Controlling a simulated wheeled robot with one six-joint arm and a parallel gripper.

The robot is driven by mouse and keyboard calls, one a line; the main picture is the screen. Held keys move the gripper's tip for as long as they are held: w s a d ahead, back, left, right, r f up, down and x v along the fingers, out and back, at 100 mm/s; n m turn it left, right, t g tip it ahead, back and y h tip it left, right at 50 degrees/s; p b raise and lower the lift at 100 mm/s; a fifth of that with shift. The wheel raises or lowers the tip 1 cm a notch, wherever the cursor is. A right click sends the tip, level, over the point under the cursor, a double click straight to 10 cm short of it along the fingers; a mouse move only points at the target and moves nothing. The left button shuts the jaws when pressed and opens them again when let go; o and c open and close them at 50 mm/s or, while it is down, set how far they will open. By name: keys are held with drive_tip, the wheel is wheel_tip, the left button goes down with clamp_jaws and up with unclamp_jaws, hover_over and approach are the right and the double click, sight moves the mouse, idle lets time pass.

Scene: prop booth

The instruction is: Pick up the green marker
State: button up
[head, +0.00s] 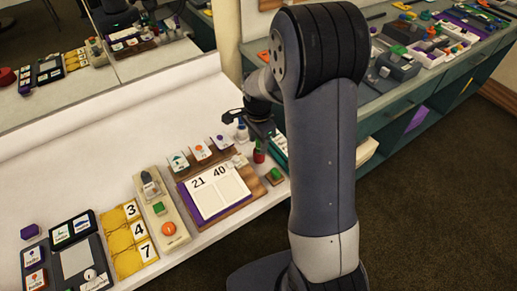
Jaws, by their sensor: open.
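Two small green pieces show on the white table. Another green piece (158,208) sits on a long beige tray (174,238). I cannot tell which one is the green marker. My gripper (256,138) is open, above the back right part of the board area and behind the first green piece. Its fingers are small and partly hidden by my arm. A small red object (259,156) shows just below it; I cannot tell if they touch.
A wooden board (238,202) holds a white card reading 21 and 40. Yellow number tiles (131,237) and a dark tray (35,270) lie to the left. A mirror stands behind the table. A green counter (405,92) with many small props is at right.

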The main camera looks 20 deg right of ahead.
drive_tip(key=shift+d+f, duration=0.2)
drive_tip(key=shift+f, duration=0.35)
clamp_jaws()
